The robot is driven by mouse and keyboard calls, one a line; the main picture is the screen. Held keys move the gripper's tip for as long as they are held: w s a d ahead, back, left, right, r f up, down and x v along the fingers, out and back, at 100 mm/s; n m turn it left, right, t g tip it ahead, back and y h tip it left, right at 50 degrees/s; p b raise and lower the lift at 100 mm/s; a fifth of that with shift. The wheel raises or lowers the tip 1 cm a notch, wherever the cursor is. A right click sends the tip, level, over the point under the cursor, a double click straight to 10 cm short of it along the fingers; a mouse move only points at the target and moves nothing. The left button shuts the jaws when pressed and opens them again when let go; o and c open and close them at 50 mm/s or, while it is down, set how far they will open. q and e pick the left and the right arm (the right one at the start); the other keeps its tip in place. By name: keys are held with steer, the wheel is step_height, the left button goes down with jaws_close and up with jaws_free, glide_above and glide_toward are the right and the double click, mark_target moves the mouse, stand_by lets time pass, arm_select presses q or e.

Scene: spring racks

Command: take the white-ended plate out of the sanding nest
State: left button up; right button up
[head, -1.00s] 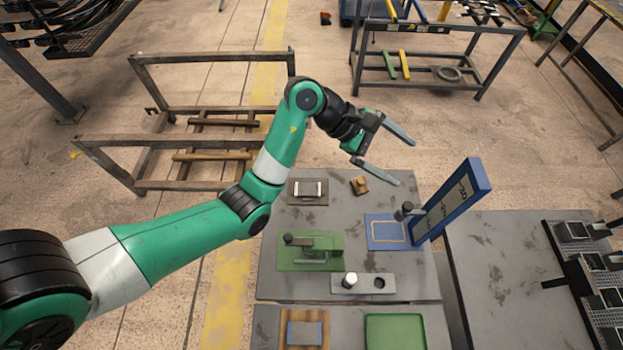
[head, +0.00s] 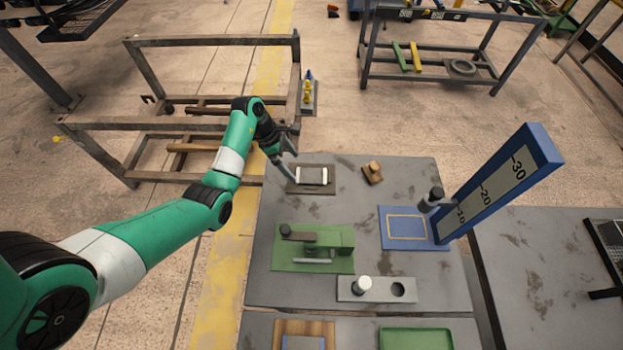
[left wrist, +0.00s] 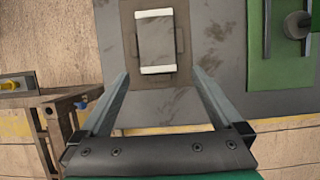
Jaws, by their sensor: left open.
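The white-ended plate (head: 312,175) is a small dark plate with a white strip at each end. It lies in the sanding nest (head: 312,190), a flat brown-grey block at the back left of the table. My left gripper (head: 290,166) is open and empty at the left side of the nest, above the table's edge. In the left wrist view the plate (left wrist: 156,42) and nest (left wrist: 128,22) are ahead, beyond the open fingertips (left wrist: 160,74). Its near white end is roughly centred between them. The fingers look apart from the plate. My right gripper is not in view.
A wooden block (head: 372,173) stands right of the nest. A tall blue scale (head: 500,185) rises at the table's right. A green fixture (head: 312,262) and a grey block with a white-topped peg (head: 350,295) are nearer. Grey tabletop between them is free.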

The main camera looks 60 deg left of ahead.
mark_target(302, 175)
arm_select(q)
steer(key=b+x, duration=0.2)
steer(key=x, duration=0.3)
steer(key=shift+w+f, duration=0.1)
steer(key=shift+f, duration=0.35)
steer(key=shift+a+r, duration=0.1)
steer(key=c, duration=1.5)
steer(key=shift+r, duration=0.15)
steer(key=shift+r, duration=0.25)
steer(key=r, duration=0.1)
steer(key=r+p, duration=0.2)
steer(key=r, duration=0.1)
steer(key=shift+d, duration=0.3)
steer(key=s+d+r+p, duration=0.2)
steer(key=s+d+p, duration=0.1)
steer(key=s+d+r+p, duration=0.6)
steer(key=d, duration=0.1)
steer(key=shift+d+r, duration=0.1)
steer(key=shift+d, duration=0.05)
